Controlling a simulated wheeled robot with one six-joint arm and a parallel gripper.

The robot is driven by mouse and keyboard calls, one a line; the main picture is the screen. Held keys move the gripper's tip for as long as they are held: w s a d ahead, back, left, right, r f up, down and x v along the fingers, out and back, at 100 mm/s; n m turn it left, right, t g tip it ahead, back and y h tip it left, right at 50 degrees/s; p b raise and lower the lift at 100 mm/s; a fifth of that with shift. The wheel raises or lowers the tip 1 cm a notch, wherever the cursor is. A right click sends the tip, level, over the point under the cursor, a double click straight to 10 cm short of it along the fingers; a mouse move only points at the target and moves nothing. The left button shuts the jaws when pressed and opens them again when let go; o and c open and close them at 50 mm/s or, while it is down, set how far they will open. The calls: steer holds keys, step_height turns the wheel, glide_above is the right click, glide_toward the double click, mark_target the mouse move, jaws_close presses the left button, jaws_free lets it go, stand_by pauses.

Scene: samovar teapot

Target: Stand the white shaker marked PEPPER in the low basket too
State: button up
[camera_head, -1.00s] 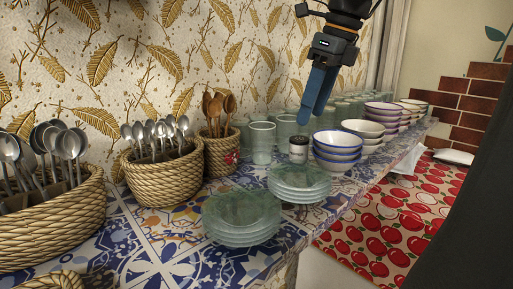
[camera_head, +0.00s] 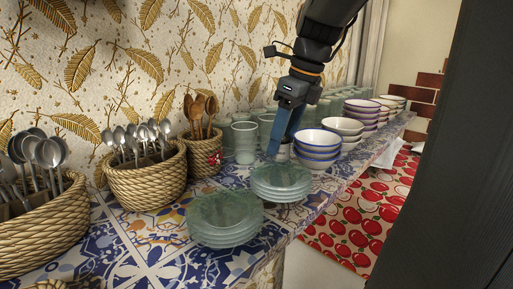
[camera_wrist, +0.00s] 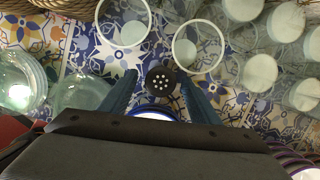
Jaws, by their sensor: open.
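The shaker (camera_head: 284,151) stands on the tiled counter, mostly hidden behind my gripper in the head view. From above in the wrist view, its dark round holed top (camera_wrist: 161,79) lies between my two blue fingers. My gripper (camera_head: 272,152) points down, open, with its fingers on either side of the shaker top; I cannot tell whether they touch it. No PEPPER mark can be read. A woven rim (camera_head: 45,285) at the bottom left edge of the head view may be the low basket; most of it is out of frame.
Stacked glass plates (camera_head: 224,215) and smaller plates (camera_head: 281,180) stand in front of the shaker. Blue-rimmed bowls (camera_head: 318,150) are close on its right, and clear glasses (camera_head: 245,142) behind and left. Spoon baskets (camera_head: 147,186) line the wall. Bare tiles lie left of the plates.

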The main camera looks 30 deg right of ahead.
steer(key=c, duration=1.2)
steer(key=shift+c, duration=0.2)
steer(key=shift+r, duration=0.15)
